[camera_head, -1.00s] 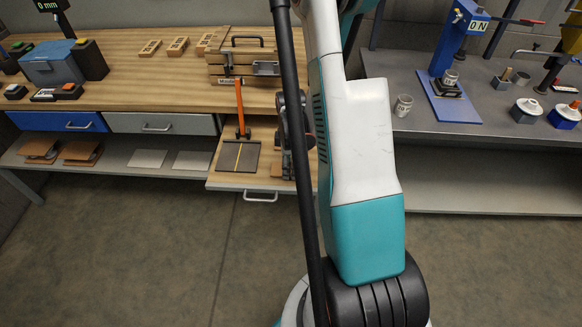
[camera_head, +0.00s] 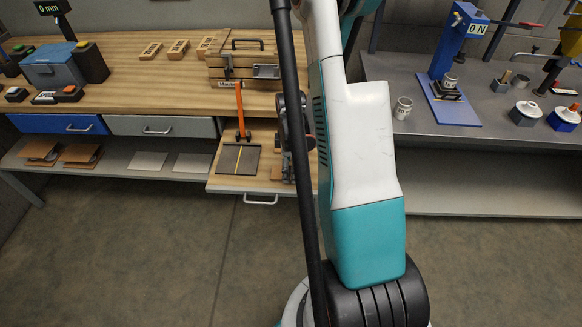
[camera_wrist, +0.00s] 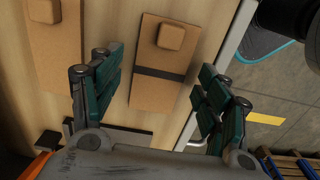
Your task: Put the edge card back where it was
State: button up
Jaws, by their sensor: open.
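In the wrist view two brown board-like pieces lie on a pale wooden surface. One piece (camera_wrist: 166,60) has a dark band across it and a small brown block at its far end. The other piece (camera_wrist: 55,55) lies to its left, also with a block on it. I cannot tell which one, if either, is the edge card. My gripper (camera_wrist: 155,95) is open and empty, its green-padded fingers to the left and right of the banded piece. In the head view my arm hides much of the pulled-out drawer (camera_head: 225,183).
A dark plate with a yellow line (camera_head: 238,159) and an orange lever (camera_head: 240,110) sit in the drawer's left part. The wooden bench (camera_head: 150,85) holds a clamped case (camera_head: 245,62). A grey bench (camera_head: 480,130) stands at right. The floor (camera_head: 130,250) in front is clear.

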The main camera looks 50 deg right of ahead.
notch_tip(320, 180, up, 12)
jog(key=p, duration=0.4)
jog(key=shift+f, duration=0.25)
jog(key=shift+c, duration=0.5)
dwell(0.3)
